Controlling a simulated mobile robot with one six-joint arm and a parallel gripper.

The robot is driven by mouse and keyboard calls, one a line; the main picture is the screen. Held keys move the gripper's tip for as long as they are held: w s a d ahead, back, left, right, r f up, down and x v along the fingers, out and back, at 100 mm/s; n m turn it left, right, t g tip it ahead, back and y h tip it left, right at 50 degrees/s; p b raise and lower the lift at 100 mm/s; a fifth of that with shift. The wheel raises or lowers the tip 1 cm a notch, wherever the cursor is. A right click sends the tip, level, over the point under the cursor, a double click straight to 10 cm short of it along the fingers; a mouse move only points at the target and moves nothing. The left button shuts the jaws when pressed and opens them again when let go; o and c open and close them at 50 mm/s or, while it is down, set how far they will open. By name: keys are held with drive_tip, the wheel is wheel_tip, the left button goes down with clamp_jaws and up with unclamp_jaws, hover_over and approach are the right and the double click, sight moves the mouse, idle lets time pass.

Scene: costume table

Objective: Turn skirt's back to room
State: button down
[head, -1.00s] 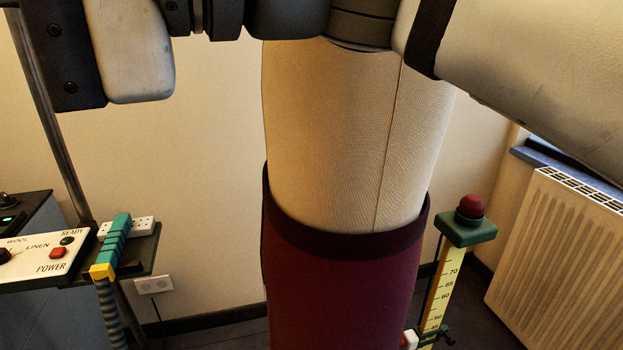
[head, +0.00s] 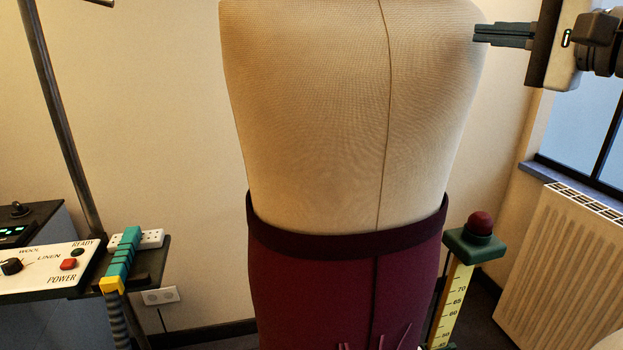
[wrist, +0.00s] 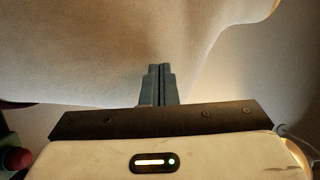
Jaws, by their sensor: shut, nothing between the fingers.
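A maroon skirt (head: 315,284) with a dark waistband hangs on a beige dress form (head: 320,120). A vertical seam line runs down the skirt at right of its middle, nearly in line with the form's own seam. Several loose pink threads or pins show low on the skirt; its hem is out of view. My gripper (head: 478,33) is at the upper right in the head view, its shut fingers pointing left at the form's right side, above the skirt. In the wrist view the shut fingers (wrist: 160,70) are in front of the form's fabric (wrist: 90,50); I cannot tell whether they touch.
A hem marker with a yellow scale (head: 450,300) and red knob (head: 480,224) stands close at the skirt's right. A radiator (head: 560,260) is farther right, under a window. A control panel (head: 45,265) and teal-handled tool (head: 122,255) are at left.

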drive_tip(key=w+d+p, duration=0.2)
drive_tip(key=w+d, duration=0.2)
drive_tip(key=d, duration=0.5)
drive_tip(key=shift+w+d+f, duration=0.2)
drive_tip(key=shift+d+f, duration=0.1)
drive_tip(key=shift+f, duration=0.05)
drive_tip(key=s+a+v, duration=0.1)
drive_tip(key=v, duration=1.2)
drive_tip(key=shift+a, duration=0.4)
drive_tip(key=shift+a, duration=0.1)
